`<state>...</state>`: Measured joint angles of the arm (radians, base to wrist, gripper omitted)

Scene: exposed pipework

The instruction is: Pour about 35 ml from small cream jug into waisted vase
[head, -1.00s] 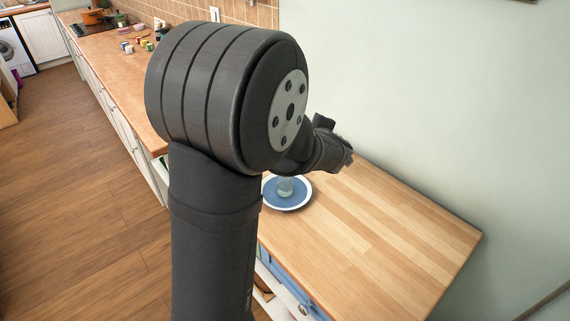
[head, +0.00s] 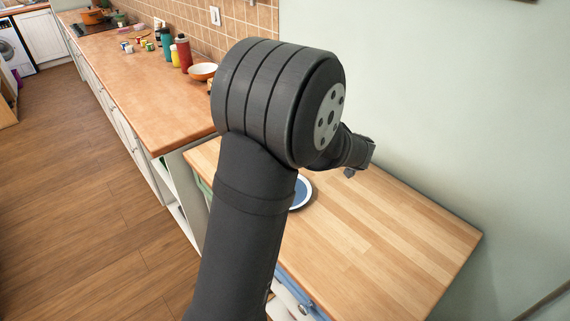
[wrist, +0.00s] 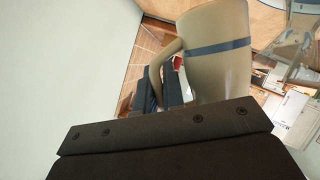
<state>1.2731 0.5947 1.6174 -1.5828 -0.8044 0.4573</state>
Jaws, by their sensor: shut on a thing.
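The small cream jug (wrist: 220,55), tan with a blue-grey band and a handle on its left, fills the upper middle of the wrist view. My gripper (wrist: 175,135) is shut on it; the dark gripper body covers the jug's lower part. In the head view my gripper (head: 358,160) is above the wooden worktop near the wall, and I cannot make out the jug there. A clear glass thing (wrist: 294,50), probably the waisted vase, shows in part at the wrist view's right edge. In the head view my arm hides it. The jug's contents and tilt cannot be told.
A white-rimmed plate with a blue middle (head: 302,192) lies on the wooden worktop (head: 390,235), partly behind my arm. The worktop's right part is clear. A pale wall (head: 420,90) stands close behind. Bottles (head: 183,54) and an orange bowl (head: 203,71) stand on the far counter.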

